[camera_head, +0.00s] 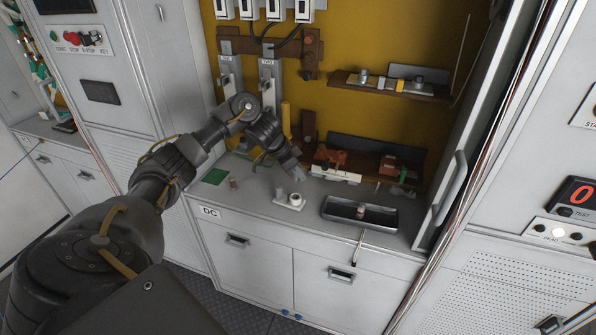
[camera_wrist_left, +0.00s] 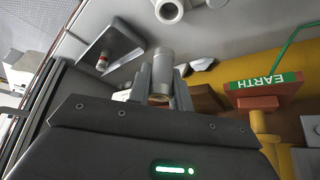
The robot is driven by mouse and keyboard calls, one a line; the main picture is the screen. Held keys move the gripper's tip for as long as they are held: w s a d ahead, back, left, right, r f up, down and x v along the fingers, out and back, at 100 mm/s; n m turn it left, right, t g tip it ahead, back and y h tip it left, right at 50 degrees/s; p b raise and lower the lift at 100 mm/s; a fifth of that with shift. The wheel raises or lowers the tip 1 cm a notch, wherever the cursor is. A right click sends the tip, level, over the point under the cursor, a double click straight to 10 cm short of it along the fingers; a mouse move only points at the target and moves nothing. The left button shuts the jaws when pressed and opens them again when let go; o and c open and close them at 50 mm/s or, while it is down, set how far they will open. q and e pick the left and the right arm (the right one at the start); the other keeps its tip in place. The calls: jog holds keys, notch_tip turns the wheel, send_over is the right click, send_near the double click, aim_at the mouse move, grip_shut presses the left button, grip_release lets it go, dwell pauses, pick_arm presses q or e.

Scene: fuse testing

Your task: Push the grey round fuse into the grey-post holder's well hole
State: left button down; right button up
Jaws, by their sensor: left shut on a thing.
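My left gripper (camera_head: 293,168) reaches down over the counter, above and behind the small holder. In the left wrist view the gripper (camera_wrist_left: 162,85) is shut on a grey round fuse (camera_wrist_left: 160,66), a metallic cylinder standing out between the fingertips. In the head view the fuse is too small to make out clearly. The holder (camera_head: 291,204) has a pale base, a grey post and a white round well, and stands near the counter's front edge. Its white round well (camera_wrist_left: 168,9) shows at the top of the left wrist view, apart from the fuse. My right gripper is not in view.
A dark-rimmed tray (camera_head: 334,213) with a small fuse (camera_head: 361,211) stands right of the holder. A green plate (camera_head: 215,176) and a small cylinder (camera_head: 233,183) lie left. Red-brown devices (camera_head: 330,157) and a shelf (camera_head: 395,87) stand behind. The cabinet door borders the right.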

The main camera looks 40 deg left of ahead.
aim_at(298, 180)
pick_arm(q)
jog(key=shift+r+p, duration=0.15)
jog(key=shift+p, duration=0.25)
jog(key=shift+s+f, duration=0.15)
jog(key=shift+f, duration=0.1)
notch_tip(298, 180, down, 3)
jog(key=shift+r+b, duration=0.1)
jog(key=shift+b, duration=0.55)
jog(key=shift+f+b, duration=0.55)
jog(key=shift+f, duration=0.85)
jog(key=shift+f, duration=0.35)
jog(key=shift+f, duration=0.25)
jog(key=shift+f, duration=0.15)
